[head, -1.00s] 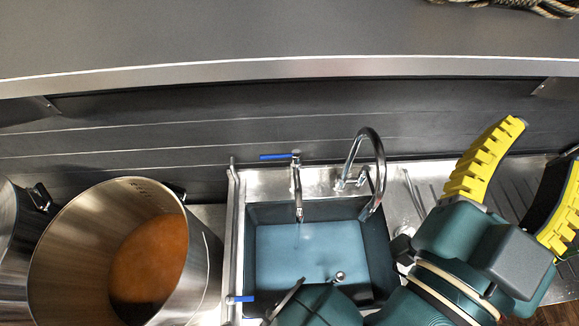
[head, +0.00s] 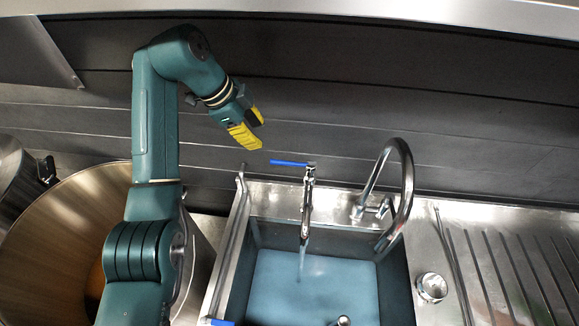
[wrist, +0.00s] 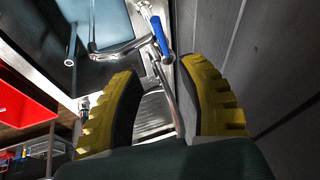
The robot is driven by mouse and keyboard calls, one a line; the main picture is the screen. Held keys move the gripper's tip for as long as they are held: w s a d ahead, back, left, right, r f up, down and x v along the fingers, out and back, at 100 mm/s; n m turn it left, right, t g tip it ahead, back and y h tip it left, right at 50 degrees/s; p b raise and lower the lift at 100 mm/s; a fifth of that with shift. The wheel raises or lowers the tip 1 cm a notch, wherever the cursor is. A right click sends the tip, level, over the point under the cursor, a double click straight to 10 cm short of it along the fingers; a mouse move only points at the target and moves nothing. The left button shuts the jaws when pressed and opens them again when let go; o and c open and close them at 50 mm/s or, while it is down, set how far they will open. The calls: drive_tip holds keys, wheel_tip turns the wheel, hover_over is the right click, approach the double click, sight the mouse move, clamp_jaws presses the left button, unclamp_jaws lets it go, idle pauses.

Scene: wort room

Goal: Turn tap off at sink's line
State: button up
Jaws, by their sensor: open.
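The sink's line tap (head: 308,190) stands at the back left of the sink, with a blue lever handle (head: 288,163) pointing left. A thin stream of water runs from its spout into the sink basin (head: 254,236), where bluish water stands. My gripper (head: 254,132) is raised near the wall, a little left of and above the blue handle in the head view. Its yellow fingers are open and empty. In the wrist view the blue handle (wrist: 161,38) shows just beyond the gap between the open fingertips (wrist: 160,68), apparently not touched.
A tall curved faucet (head: 405,185) stands right of the tap. A large steel pot (head: 60,225) is at the left, partly behind my arm. The dark wall is close behind the tap.

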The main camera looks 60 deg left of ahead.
sight(282, 161)
drive_tip(key=p+x, duration=0.1)
drive_tip(key=x, duration=1.4)
drive_tip(key=shift+w+f, duration=0.15)
drive_tip(key=shift+f, duration=0.15)
clamp_jaws()
